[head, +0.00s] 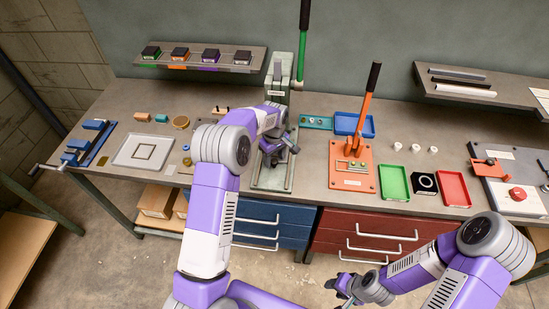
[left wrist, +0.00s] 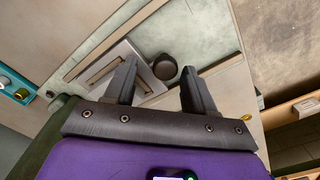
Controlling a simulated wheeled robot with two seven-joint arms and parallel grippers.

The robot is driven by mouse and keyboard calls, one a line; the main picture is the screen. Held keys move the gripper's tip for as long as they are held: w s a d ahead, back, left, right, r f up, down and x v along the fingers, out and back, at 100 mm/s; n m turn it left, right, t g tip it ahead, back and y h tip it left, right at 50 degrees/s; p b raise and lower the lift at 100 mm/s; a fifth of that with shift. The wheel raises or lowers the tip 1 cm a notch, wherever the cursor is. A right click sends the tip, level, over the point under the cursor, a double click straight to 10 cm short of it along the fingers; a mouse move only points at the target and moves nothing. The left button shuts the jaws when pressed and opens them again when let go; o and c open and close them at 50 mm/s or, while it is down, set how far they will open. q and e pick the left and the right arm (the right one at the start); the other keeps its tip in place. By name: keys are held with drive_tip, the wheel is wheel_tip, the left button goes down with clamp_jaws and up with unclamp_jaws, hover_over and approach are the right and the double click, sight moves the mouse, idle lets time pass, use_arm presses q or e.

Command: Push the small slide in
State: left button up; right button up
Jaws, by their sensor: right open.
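The fly press (head: 280,75) with its long green handle stands at the back middle of the bench in the head view. My left gripper (head: 272,160) is over its base plate (head: 285,184) and hides much of it. In the left wrist view, my left gripper's fingers (left wrist: 160,70) are apart and empty. A dark round knob (left wrist: 165,67) shows between the fingertips, beside a grey slotted plate (left wrist: 112,69), possibly the small slide; I cannot tell whether the fingers touch either. My right gripper (head: 343,289) is open and empty, low in front of the red drawers.
An orange lever press (head: 352,181) stands to the right, with a blue tray (head: 370,126), a green tray (head: 394,182) and a red tray (head: 453,188) nearby. A white framed plate (head: 128,152) and a blue vise (head: 92,140) lie to the left. A shelf (head: 235,66) hangs above.

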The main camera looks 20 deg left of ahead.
use_arm(q)
drive_tip(key=shift+s+r, duration=0.1)
drive_tip(key=shift+r, duration=0.05)
wheel_tip(320, 180, up, 7)
drive_tip(key=shift+r, duration=0.15)
idle(0.4)
idle(0.4)
